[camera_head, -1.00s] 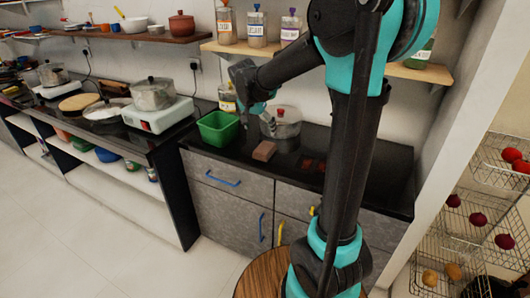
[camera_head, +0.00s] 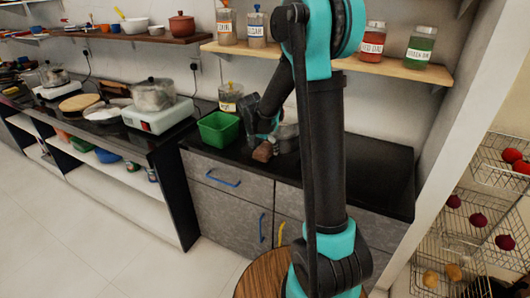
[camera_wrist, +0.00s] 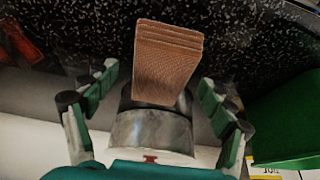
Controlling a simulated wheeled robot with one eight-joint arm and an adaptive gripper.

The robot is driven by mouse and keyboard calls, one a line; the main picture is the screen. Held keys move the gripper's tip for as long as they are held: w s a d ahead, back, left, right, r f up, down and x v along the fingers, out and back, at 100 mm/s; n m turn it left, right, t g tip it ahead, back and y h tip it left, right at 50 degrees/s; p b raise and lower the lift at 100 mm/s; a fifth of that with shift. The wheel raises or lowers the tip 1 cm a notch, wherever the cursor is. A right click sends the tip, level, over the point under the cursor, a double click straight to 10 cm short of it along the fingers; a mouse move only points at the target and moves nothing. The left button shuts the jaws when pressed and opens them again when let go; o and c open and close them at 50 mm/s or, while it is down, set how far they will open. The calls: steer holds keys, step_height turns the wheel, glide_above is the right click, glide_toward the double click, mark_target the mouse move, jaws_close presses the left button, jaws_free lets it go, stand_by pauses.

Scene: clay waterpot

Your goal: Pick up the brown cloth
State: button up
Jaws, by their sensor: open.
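The brown cloth (camera_head: 262,152) is a small folded block on the black countertop, near its front edge and right of the green tub. In the wrist view the cloth (camera_wrist: 168,58) shows ribbed, stacked folds. My gripper (camera_wrist: 157,82) is open, with one finger on each side of the cloth's near end and visible gaps on both sides. In the head view my gripper (camera_head: 267,137) is low, just behind and above the cloth. I cannot tell whether it touches the cloth.
A green tub (camera_head: 219,129) stands close on the left. A metal pot (camera_head: 288,137) is just behind, partly hidden by my arm; it also shows in the wrist view (camera_wrist: 150,132). A shelf with jars (camera_head: 400,66) hangs above. The counter at right (camera_head: 378,170) looks clear.

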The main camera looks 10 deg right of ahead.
mark_target(264, 149)
steer(key=shift+w+d+f, duration=0.1)
steer(key=shift+f, duration=0.25)
steer(key=c, duration=1.3)
steer(key=shift+c, duration=0.2)
steer(key=shift+r, duration=0.1)
step_height(264, 149, up, 20)
